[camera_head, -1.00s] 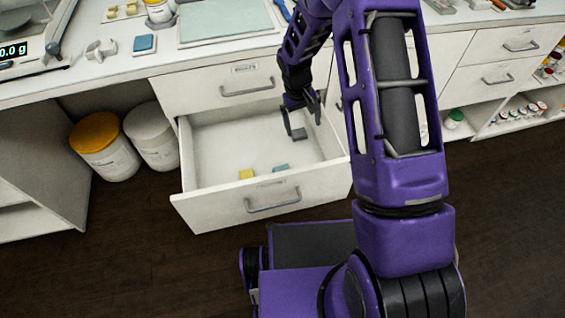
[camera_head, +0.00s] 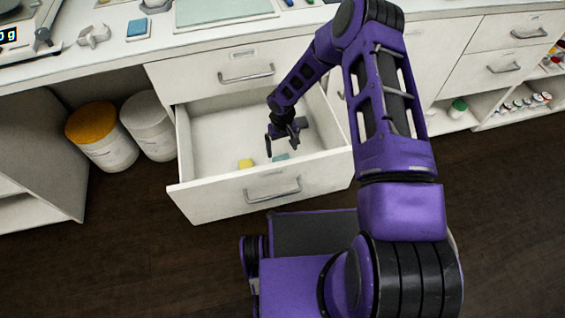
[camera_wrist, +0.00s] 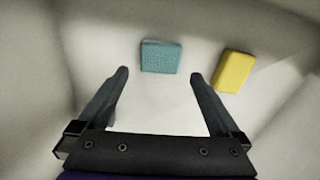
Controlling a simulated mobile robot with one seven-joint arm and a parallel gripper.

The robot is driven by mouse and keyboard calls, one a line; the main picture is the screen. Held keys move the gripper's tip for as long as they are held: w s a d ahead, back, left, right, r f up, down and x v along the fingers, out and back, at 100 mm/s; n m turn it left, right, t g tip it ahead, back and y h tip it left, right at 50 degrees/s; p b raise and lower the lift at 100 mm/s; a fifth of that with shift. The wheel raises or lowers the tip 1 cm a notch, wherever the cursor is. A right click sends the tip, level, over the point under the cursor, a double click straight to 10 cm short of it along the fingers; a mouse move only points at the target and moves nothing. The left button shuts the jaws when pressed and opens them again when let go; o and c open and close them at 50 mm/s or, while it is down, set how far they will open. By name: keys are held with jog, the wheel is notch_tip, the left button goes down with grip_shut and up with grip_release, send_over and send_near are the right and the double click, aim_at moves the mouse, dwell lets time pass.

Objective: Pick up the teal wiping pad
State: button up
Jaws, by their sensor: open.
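The teal wiping pad (camera_wrist: 161,57) lies flat on the floor of the open drawer, near its front wall. In the head view the pad (camera_head: 281,157) is partly hidden by my gripper. My gripper (camera_head: 276,149) is inside the drawer, pointing down above the pad. In the wrist view my gripper (camera_wrist: 158,75) is open, with nothing between its fingers; the pad lies just beyond the fingertips, roughly centred between them. A yellow block (camera_wrist: 233,71) lies to the right of the pad there, and the yellow block (camera_head: 245,163) is left of it in the head view.
The open drawer (camera_head: 262,190) has walls close around my gripper. Two tubs, one orange-lidded (camera_head: 101,137) and one white-lidded (camera_head: 148,125), stand on the floor to the left. A blue pad (camera_head: 138,28) lies on the counter above.

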aim_at(282, 159)
jog(key=shift+f+b, duration=0.5)
jog(key=shift+f, duration=2.55)
jog(key=shift+c, duration=0.3)
jog(key=c, duration=1.1)
notch_tip(282, 159, up, 10)
jog(key=p, duration=0.1)
jog(key=shift+p, duration=0.3)
